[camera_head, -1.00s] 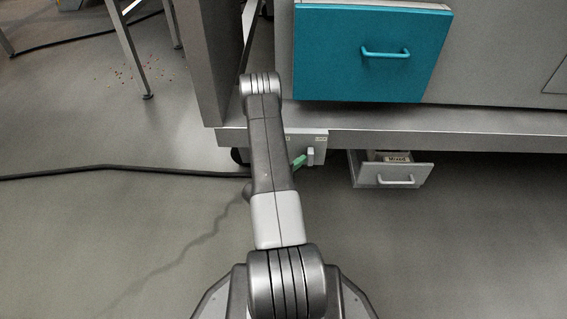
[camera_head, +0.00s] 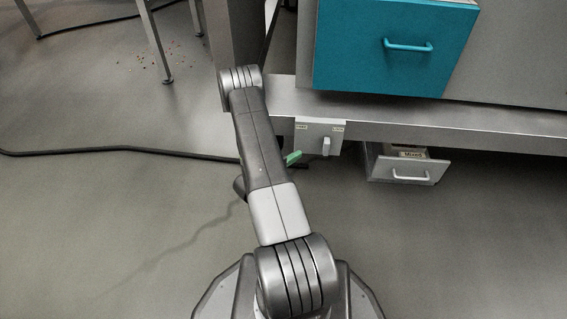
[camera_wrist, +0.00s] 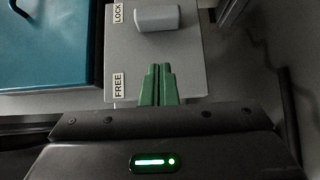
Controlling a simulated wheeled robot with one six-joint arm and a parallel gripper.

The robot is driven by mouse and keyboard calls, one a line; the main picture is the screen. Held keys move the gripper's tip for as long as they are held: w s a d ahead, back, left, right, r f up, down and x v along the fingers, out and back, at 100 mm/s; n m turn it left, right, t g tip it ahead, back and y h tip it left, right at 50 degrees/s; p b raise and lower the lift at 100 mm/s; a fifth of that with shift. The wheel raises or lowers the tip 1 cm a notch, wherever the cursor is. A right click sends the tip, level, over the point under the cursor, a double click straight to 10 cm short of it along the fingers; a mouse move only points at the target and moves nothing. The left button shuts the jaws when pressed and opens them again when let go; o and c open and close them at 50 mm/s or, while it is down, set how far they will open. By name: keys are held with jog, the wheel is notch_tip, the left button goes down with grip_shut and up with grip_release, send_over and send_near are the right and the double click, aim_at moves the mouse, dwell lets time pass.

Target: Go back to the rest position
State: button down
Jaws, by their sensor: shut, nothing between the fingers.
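In the wrist view my gripper (camera_wrist: 158,84) has its two green fingers side by side and touching, with nothing between them. In the head view the green finger tips (camera_head: 292,158) show just right of my arm, and the rest of the gripper is hidden behind it. A grey switch plate marked FREE and LOCK (camera_head: 318,132) sits under the cabinet edge, just past the fingers. It also shows in the wrist view (camera_wrist: 140,60). Its light grey knob (camera_head: 326,146) is at the LOCK end in the wrist view (camera_wrist: 158,18), apart from the fingertips.
A teal drawer (camera_head: 392,45) is in the cabinet above. A small grey drawer labelled MIXED (camera_head: 408,171) stands open at lower right. A black cable (camera_head: 100,151) crosses the floor at left, with small bits scattered (camera_head: 145,62) near a metal table leg. Floor in front is clear.

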jog(key=shift+p+v, duration=0.5)
jog(key=shift+v, duration=2)
jog(key=s+d+b+x, duration=0.1)
jog(key=s+d+x, duration=0.1)
jog(key=x, duration=1)
jog(key=shift+w+d, duration=0.3)
jog(key=shift+d, duration=0.05)
jog(key=shift+d, duration=0.1)
